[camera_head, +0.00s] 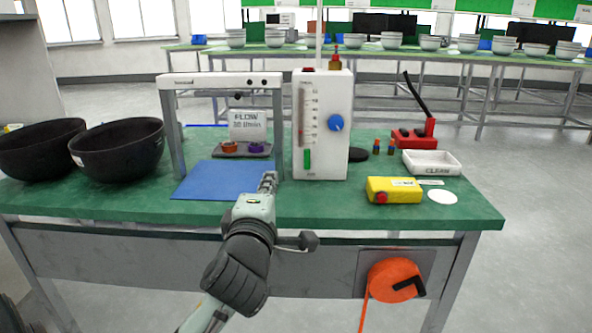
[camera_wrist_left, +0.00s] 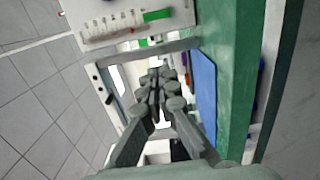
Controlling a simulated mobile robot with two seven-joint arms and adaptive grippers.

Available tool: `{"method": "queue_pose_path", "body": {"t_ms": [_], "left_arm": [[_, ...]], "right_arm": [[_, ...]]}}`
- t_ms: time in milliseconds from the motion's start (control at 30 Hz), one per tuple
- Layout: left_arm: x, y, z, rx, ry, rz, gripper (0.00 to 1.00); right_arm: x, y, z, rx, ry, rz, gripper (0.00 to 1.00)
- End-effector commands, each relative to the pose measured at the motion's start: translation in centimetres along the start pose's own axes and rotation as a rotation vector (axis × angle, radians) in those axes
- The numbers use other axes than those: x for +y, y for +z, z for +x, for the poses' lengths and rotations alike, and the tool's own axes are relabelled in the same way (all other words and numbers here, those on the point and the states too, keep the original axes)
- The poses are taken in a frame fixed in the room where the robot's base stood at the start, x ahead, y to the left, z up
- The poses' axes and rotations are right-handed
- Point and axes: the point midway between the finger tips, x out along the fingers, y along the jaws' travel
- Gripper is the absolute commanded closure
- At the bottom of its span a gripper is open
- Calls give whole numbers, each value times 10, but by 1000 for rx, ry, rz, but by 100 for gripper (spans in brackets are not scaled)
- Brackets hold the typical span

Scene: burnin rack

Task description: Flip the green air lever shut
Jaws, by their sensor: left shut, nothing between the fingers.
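The green air lever (camera_head: 307,158) is a small upright green bar low on the front of the white flow box (camera_head: 325,160). It also shows in the left wrist view (camera_wrist_left: 157,15), at the top edge beside the printed scale. My right gripper is not in view.
A grey frame (camera_head: 220,80) stands left of the flow box, with a blue mat (camera_head: 215,182) beneath. Dark bowls (camera_head: 120,145) are at the left. A blue knob (camera_head: 336,122) sits above and right of the lever. A yellow box (camera_head: 394,190) and a white tray (camera_head: 432,163) are at the right.

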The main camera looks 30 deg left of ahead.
Motion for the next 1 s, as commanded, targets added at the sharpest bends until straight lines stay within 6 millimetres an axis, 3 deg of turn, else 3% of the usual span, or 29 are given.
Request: {"method": "queue_pose_path", "body": {"t_ms": [200, 233, 533, 733, 1000], "left_arm": [[-2, 0, 12, -1, 4, 5, 100], [3, 0, 22, -1, 4, 11, 100], [3, -1, 86, 2, 0, 10, 100], [2, 28, 93, -2, -1, 4, 100], [0, 38, 95, 0, -2, 5, 100]], "right_arm": [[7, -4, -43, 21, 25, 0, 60], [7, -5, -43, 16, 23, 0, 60], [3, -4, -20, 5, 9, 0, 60], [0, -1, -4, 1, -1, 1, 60], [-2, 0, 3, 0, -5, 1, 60]]}}
